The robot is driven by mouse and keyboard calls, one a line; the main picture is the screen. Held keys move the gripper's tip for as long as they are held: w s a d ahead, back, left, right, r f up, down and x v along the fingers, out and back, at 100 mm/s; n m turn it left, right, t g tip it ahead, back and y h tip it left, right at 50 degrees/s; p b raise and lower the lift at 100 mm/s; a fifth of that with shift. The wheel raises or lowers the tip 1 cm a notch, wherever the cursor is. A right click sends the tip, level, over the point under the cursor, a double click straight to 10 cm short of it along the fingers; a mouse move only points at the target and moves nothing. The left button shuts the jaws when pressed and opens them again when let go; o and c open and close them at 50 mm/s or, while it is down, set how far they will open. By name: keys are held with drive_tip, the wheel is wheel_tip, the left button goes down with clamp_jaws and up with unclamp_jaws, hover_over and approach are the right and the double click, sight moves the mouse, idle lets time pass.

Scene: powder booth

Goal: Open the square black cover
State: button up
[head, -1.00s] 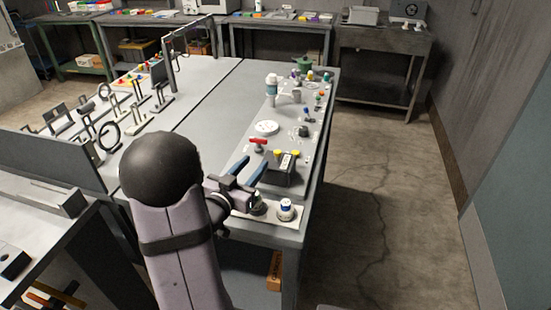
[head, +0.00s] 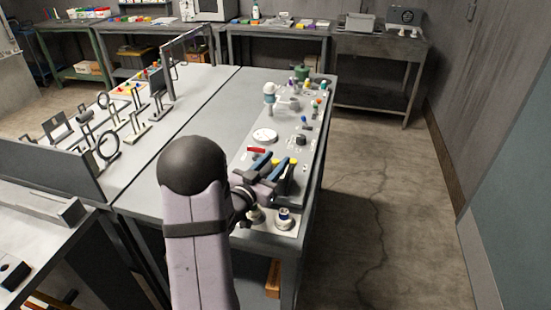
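My gripper (head: 271,162) is in the head view, over the near part of the grey panel (head: 238,172). Its two blue fingers are apart, with nothing clearly held between them. A black box-like part with yellow pieces on top (head: 289,184) is just under and to the right of the fingers, partly hidden by them. I cannot tell whether they touch. A small dark part (head: 301,140) sits farther along the panel. I cannot tell for sure which of these is the square black cover.
A red handle (head: 256,150) and a white round disc (head: 265,136) lie just beyond my gripper. A white-and-blue round part (head: 284,219) is at the panel's near end. Stands with rings (head: 108,145) fill the left table. Floor to the right is clear.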

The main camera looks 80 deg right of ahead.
drive_tip(key=shift+s+d, duration=0.1)
drive_tip(key=shift+d, duration=0.25)
drive_tip(key=shift+c, duration=0.5)
clamp_jaws()
drive_tip(key=w+b, duration=0.1)
drive_tip(key=w, duration=0.7)
drive_tip(key=shift+w, duration=0.2)
drive_tip(key=shift+o, duration=0.5)
unclamp_jaws()
drive_tip(key=shift+s, duration=0.1)
